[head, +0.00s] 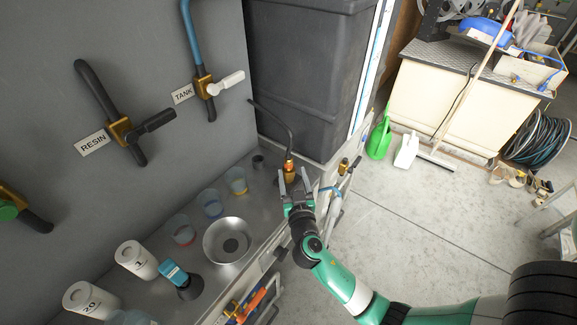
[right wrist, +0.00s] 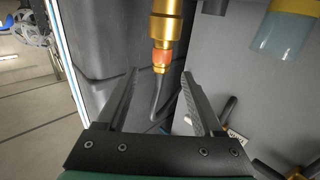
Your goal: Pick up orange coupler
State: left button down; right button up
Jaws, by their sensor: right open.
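The orange coupler (head: 289,168) is an orange and brass fitting on the end of a dark hose, near the back right of the metal counter. It also shows in the right wrist view (right wrist: 161,57), with the brass part toward the top edge and the dark hose running down from the orange part. My right gripper (head: 293,180) is open beside the coupler. In the right wrist view its two fingers (right wrist: 160,82) stand apart, and the coupler appears between and beyond their tips. I cannot tell whether the fingers touch it. My left gripper is not in view.
The counter (head: 207,271) holds a metal bowl (head: 228,240), several coloured cups, white containers (head: 136,260) and a teal-capped item (head: 176,275). A large grey bin (head: 306,80) stands behind the coupler. Valves labelled RESIN and TANK are on the wall. The floor at right is mostly open.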

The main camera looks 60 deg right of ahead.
aim_at(289, 163)
jog(key=x, duration=0.6)
jog(key=shift+w+d+r+b, duration=0.1)
jog(key=shift+w+d+b, duration=0.2)
jog(key=shift+b, duration=0.1)
jog(key=shift+a, duration=0.1)
jog(key=shift+s, duration=0.1)
grip_shut()
